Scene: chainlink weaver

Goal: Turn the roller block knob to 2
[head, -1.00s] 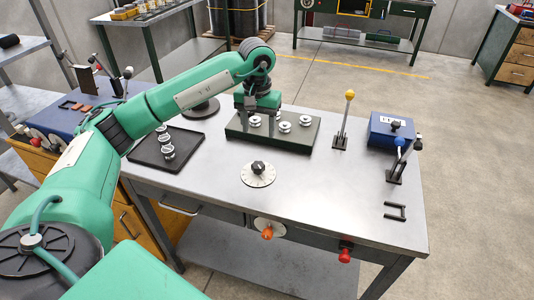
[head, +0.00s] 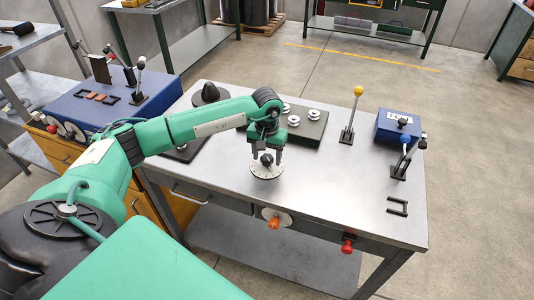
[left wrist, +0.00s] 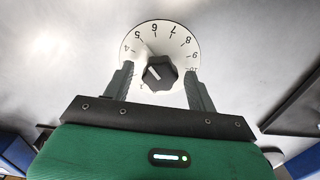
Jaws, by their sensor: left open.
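The black knob (head: 267,160) stands on a round white dial (head: 262,174) on the grey workbench, in front of the dark green block with silver rollers (head: 306,125). My left gripper (head: 266,154) points down over it, open, with one finger on each side. In the left wrist view the knob (left wrist: 161,74) sits between the open fingers (left wrist: 159,70), with a gap on each side. Its white mark points to the upper left, on the side of the 4. The dial (left wrist: 165,42) shows 4 to 10; the left finger covers lower numbers. My right gripper is out of view.
A yellow-tipped lever (head: 352,110) and a blue box (head: 396,128) with levers beside it stand to the right. An orange knob (head: 273,222) and a red knob (head: 347,246) are on the bench front.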

